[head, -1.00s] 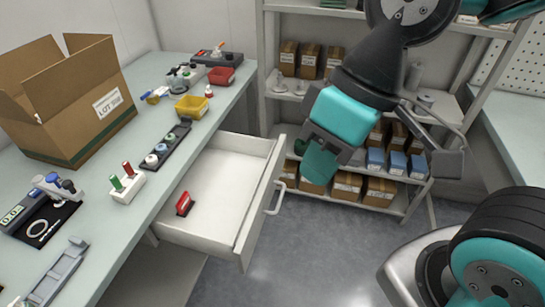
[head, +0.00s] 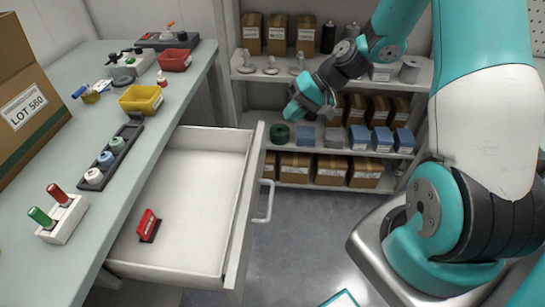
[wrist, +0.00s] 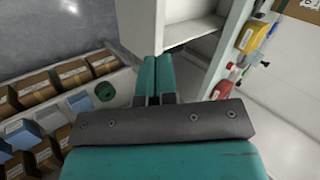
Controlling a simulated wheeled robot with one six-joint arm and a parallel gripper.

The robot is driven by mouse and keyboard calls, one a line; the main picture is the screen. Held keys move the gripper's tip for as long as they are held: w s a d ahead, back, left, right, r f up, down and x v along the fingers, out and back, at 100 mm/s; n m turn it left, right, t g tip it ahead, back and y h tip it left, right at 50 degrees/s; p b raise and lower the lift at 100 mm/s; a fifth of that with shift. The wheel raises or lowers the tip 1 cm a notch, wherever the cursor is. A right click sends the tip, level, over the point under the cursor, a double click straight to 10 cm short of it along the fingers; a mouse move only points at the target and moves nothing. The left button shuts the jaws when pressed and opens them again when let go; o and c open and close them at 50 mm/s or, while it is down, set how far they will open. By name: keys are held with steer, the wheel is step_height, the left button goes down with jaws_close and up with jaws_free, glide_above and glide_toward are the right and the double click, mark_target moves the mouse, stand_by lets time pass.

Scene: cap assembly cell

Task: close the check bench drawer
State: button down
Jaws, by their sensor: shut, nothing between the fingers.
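The check bench drawer (head: 200,228) is pulled well out from under the bench in the head view. It is white inside and holds one red object (head: 149,225) near its left side. Its front carries a pale bar handle (head: 265,201) on the right. My gripper (head: 291,113) is beyond the drawer, in front of the shelving and apart from the handle. In the wrist view the teal fingers (wrist: 154,80) lie together and empty. Part of the open drawer (wrist: 190,18) shows past them. The handle cannot be made out clearly there.
The bench top (head: 165,118) carries a yellow bin (head: 141,100), a red bin (head: 174,61), a dark strip of caps (head: 110,155) and a carton (head: 28,100). A shelving unit (head: 330,80) with boxes stands behind my gripper. The floor right of the drawer (head: 305,235) is clear.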

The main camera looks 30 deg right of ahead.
steer(key=d+f+m+t+b, duration=0.2)
steer(key=d+f+m, duration=0.1)
steer(key=d+f, duration=0.6)
steer(key=w+a+f+p, duration=0.2)
steer(key=w+a+f, duration=0.5)
steer(key=a, duration=0.3)
steer(key=shift+a, duration=0.3)
